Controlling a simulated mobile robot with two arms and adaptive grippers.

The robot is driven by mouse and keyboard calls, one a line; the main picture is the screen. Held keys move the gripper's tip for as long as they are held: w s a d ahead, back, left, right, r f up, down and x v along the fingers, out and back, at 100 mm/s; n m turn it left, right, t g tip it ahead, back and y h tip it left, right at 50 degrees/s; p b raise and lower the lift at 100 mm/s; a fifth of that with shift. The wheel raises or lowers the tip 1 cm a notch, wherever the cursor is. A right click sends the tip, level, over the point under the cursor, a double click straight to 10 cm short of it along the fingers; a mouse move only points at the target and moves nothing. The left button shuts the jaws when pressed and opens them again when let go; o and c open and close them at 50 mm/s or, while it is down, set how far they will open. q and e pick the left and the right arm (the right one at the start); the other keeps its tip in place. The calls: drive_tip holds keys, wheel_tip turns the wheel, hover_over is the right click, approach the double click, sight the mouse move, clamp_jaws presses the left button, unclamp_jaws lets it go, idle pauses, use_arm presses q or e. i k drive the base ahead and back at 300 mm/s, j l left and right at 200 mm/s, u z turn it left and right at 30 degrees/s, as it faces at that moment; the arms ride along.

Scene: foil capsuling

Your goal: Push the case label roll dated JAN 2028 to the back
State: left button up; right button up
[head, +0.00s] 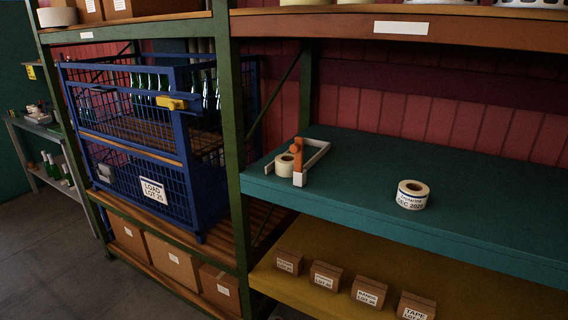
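A cream label roll (411,195) lies flat on the teal shelf (480,185), right of the middle and near the front edge. Its printed side faces me and seems to read DEC and a year; the last digit is unclear. A second cream roll (284,167) sits at the left of the same shelf, beside an orange and white tape dispenser or frame (298,163). I can read no date on it. No roll reading JAN 2028 can be made out. Neither of my grippers is in view.
The teal shelf is bare between the rolls and behind the right one. Green uprights (233,140) bound it at left. A blue wire cage (140,185) with bottles stands left. Several small boxes (325,275) line the yellow shelf below. A wooden shelf (450,30) hangs above.

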sight(284, 162)
drive_tip(key=i+j+z, duration=0.1)
drive_tip(key=j, duration=0.2)
drive_tip(key=i+j, duration=0.25)
drive_tip(key=i+j+z, duration=0.15)
drive_tip(key=j, duration=0.2)
drive_tip(key=i+j, duration=0.1)
drive_tip(key=j, duration=0.2)
drive_tip(key=i+z, duration=0.05)
